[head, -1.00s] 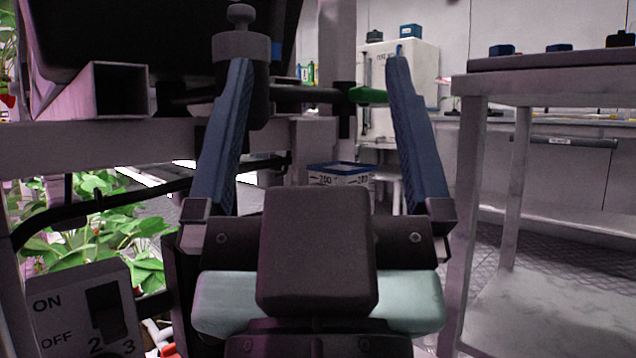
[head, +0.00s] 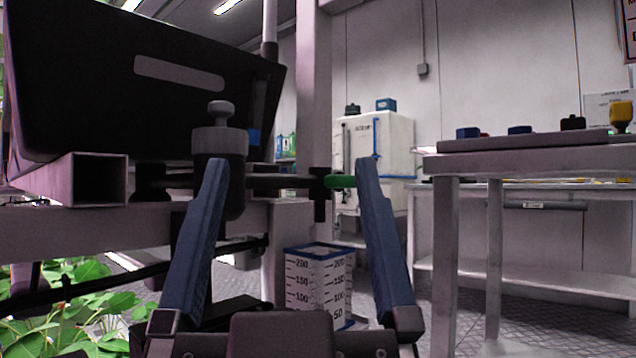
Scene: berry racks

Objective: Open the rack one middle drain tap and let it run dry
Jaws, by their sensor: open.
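A black horizontal drain pipe (head: 285,182) runs right from a dark cylindrical fitting with a knob on top (head: 220,145). A green tap handle (head: 341,182) lies along the pipe's right end, beside a black tap body (head: 320,190). My gripper (head: 292,165) is open and empty, its two blue fingers pointing up. In the picture, the handle lies between the fingers, near the right fingertip; I cannot tell the depth gap. A clear measuring container with a blue rim (head: 318,247) stands below the tap. Its lower part is partly hidden by my gripper.
A dark trough (head: 60,80) rests on the grey rack frame (head: 90,235) at left, with green plants (head: 90,300) below. A metal table (head: 520,160) stands at right. A white tank (head: 385,150) is behind. Floor shows between rack and table.

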